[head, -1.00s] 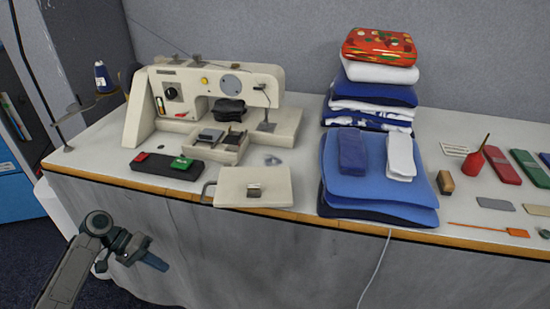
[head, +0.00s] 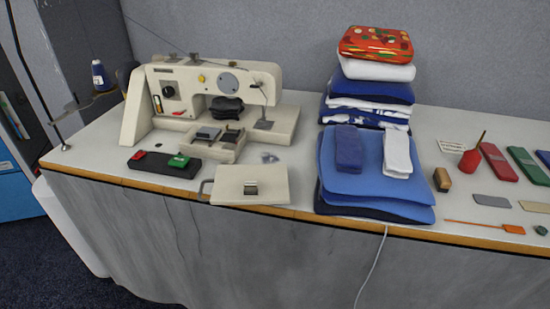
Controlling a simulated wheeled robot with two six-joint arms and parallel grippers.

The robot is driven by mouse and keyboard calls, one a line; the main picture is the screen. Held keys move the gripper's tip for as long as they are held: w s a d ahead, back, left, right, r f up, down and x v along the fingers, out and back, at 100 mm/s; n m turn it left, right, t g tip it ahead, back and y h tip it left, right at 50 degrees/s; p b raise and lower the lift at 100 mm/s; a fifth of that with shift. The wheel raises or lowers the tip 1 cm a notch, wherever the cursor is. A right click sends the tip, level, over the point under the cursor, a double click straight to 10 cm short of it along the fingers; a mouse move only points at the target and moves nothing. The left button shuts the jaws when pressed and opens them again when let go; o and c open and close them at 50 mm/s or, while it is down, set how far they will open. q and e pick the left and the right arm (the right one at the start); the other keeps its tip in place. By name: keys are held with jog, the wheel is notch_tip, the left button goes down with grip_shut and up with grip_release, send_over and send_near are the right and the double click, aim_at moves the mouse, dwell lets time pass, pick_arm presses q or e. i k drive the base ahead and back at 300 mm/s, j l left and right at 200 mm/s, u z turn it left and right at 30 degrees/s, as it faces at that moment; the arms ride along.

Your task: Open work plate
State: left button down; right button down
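A cream sewing machine (head: 215,95) stands on the left part of the table in the head view. A flat cream plate (head: 232,190) with a small metal catch (head: 251,188) on it and a loop handle at its left end lies in front of the machine, by the table's front edge. I cannot tell for sure whether this is the work plate, or whether it is joined to the machine. An open cream compartment (head: 228,150) with dark and grey parts shows at the machine's base. Neither of my grippers is in view.
A black pedal-like block (head: 165,165) with red and green pieces lies left of the plate. Folded blue cloths (head: 375,185) lie close to its right, with a taller cloth stack (head: 368,95) behind. Small tools and coloured cases lie farther right. The table's front edge (head: 120,181) is close.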

aim_at(273, 187)
jog(key=k+l, duration=0.1)
jog(key=l, duration=0.3)
jog(key=k+l, duration=0.15)
jog(key=l, duration=0.25)
jog(key=k+l+z, duration=0.1)
jog(key=l, duration=0.25)
jog(key=k+l, duration=0.1)
jog(key=l, duration=0.3)
